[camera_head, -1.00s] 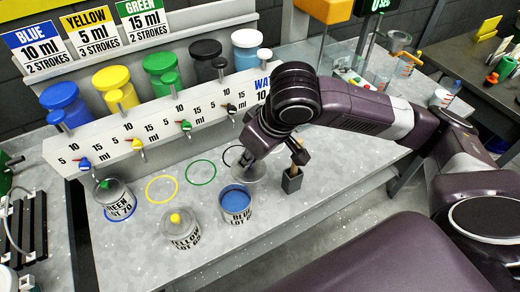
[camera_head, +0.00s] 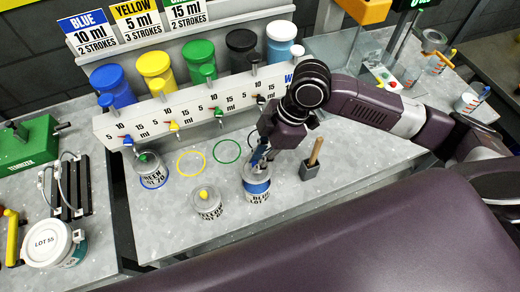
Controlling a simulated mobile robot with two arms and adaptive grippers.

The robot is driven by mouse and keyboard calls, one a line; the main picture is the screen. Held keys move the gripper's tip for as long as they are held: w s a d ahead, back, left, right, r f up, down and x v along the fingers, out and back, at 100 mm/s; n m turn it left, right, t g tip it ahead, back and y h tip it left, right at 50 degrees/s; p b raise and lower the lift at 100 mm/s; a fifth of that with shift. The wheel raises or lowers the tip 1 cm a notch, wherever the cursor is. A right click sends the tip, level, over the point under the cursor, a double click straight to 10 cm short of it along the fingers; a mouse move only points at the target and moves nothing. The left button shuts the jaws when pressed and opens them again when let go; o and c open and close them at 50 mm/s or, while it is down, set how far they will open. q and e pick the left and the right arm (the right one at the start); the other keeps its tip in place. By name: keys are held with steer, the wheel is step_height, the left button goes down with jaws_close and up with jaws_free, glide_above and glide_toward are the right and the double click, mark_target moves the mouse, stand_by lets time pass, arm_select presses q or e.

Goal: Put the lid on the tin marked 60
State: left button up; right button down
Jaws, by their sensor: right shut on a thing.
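The tin with the BLUE LOT label (camera_head: 257,197) stands on the grey bench; its lot number is too blurred to read surely. A grey lid (camera_head: 252,178) is over its top, with a band of blue showing just below the lid's front edge. I cannot tell whether the lid rests on the rim or hangs slightly above it. My right gripper (camera_head: 262,157) is directly above the tin, shut on the lid, and partly hides it. My left gripper is not in view.
A dark holder with a wooden handle (camera_head: 312,165) is close on the right. The dispenser rack (camera_head: 190,115) runs behind. Bench front is clear.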

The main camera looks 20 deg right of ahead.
steer(key=shift+f+b, duration=2.2)
steer(key=shift+b, duration=0.5)
step_height(320, 180, down, 2)
steer(key=shift+r+p, duration=0.1)
steer(key=shift+p, duration=0.65)
steer(key=shift+f+p, duration=0.2)
steer(key=shift+p, duration=0.15)
stand_by(0.4)
steer(key=shift+p, duration=0.45)
stand_by(0.4)
stand_by(0.3)
steer(key=c, duration=1.3)
jaws_free()
